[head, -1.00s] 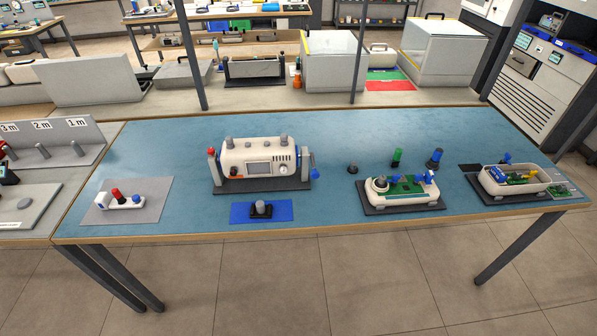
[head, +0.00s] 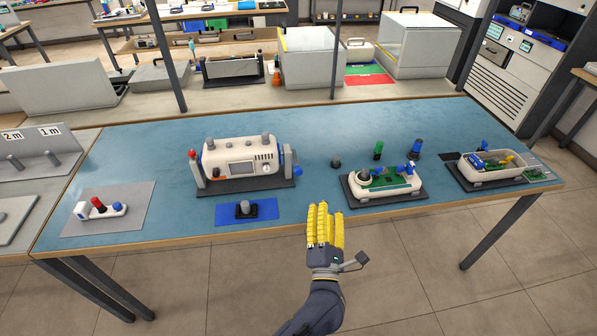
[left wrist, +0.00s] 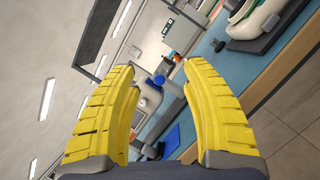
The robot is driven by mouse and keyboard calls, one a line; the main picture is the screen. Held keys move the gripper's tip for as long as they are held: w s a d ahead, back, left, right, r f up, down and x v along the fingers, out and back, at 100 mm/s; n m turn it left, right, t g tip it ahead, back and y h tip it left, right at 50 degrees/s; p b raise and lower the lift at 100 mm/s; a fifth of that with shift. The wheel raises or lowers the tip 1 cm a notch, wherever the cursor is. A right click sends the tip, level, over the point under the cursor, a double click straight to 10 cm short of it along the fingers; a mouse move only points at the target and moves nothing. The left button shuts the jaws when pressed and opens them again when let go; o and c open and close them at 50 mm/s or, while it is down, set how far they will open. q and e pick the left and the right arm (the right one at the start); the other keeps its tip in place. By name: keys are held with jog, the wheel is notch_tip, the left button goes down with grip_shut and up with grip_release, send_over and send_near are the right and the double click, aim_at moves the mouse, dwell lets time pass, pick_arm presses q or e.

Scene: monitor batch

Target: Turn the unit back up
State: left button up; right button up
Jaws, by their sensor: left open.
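The white unit (head: 241,158) with a small screen sits between two grey posts on a dark base at the left-middle of the blue bench. A red knob (head: 192,154) is on its left post and a blue handle (head: 297,171) on its right side. In the left wrist view the unit (left wrist: 149,97) is partly hidden behind my fingers. My left gripper (head: 325,208), with yellow fingers, is open and empty at the bench's front edge, right of and nearer than the unit. Its fingers (left wrist: 160,68) stand apart in the left wrist view. My right gripper is not in view.
A blue mat (head: 223,215) with a black-and-grey knob lies in front of the unit. A grey mat (head: 141,192) with a small white piece is at left. Open white housings (head: 405,191) (head: 478,177) with green boards are at right. The bench's back middle is clear.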

aim_at(299, 173)
pick_arm(q)
jog(key=a+n+g+y, duration=0.3)
jog(key=a+n+y, duration=0.15)
jog(key=n, duration=0.55)
jog(key=x, duration=1.1)
jog(key=f+x, duration=0.1)
jog(key=x, duration=0.4)
jog(key=shift+w+a, duration=0.1)
jog(key=shift+w, duration=0.05)
grip_shut()
